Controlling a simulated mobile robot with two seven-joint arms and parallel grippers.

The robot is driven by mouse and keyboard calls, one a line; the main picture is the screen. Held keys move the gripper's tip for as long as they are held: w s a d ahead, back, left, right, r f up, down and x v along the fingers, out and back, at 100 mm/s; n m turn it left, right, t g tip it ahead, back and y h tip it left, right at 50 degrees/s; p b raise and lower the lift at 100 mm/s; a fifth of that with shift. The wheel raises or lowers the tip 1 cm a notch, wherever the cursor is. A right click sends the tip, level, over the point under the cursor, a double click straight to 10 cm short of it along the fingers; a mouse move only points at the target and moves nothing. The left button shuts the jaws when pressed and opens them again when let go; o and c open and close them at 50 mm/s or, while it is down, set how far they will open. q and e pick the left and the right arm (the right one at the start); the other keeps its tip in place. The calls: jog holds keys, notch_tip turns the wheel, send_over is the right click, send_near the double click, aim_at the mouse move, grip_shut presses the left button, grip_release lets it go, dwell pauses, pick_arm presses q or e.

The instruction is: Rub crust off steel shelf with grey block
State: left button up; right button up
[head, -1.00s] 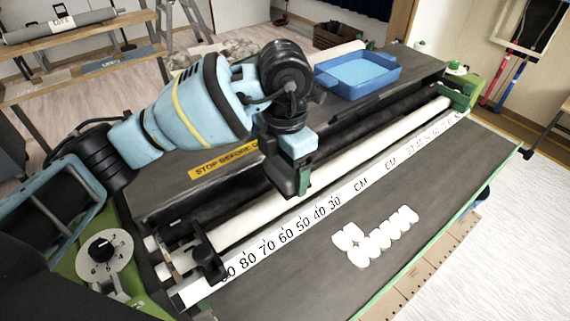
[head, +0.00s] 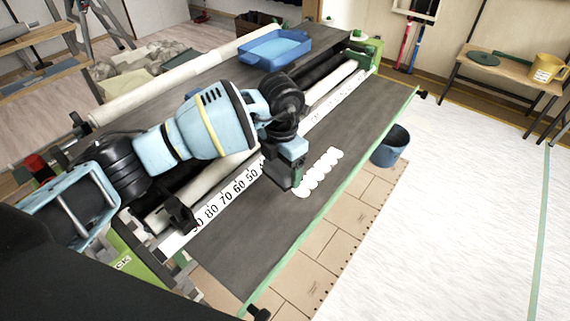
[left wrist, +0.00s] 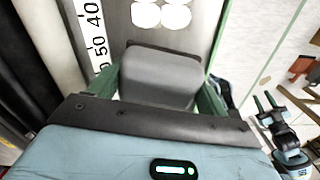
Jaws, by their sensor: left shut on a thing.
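The steel shelf (head: 245,240) is a dark grey flat strip with a green front edge. White round crust spots (head: 320,172) lie on it in a row; some may be hidden behind my left gripper (head: 291,180). In the left wrist view, the grey block (left wrist: 160,76) sits between the green fingers of my left gripper, which is shut on it. White crust spots (left wrist: 160,14) show just beyond the block. Whether the block touches the shelf I cannot tell. My right gripper (left wrist: 265,102) appears small at the right of the left wrist view, its dark fingers apart and empty.
A ruler strip (head: 225,190) and pale roller (head: 325,88) run along the shelf's back side. A blue tray (head: 275,48) stands on the upper bench. A blue bucket (head: 390,147) is beyond the green edge. White floor (head: 460,210) is open at right.

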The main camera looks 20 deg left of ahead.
pick_arm(q)
jog(key=shift+d+f, duration=0.1)
jog(key=shift+w, duration=0.1)
pick_arm(e)
jog(key=shift+w+r, duration=0.2)
jog(key=shift+w, duration=0.1)
pick_arm(q)
jog(key=shift+f+b, duration=0.8)
jog(key=shift+f, duration=2.5)
pick_arm(e)
jog(key=shift+s+a+f, duration=0.1)
jog(key=shift+s+f, duration=0.7)
jog(key=shift+f, duration=0.25)
jog(key=shift+w+r, duration=0.1)
jog(key=shift+w, duration=0.1)
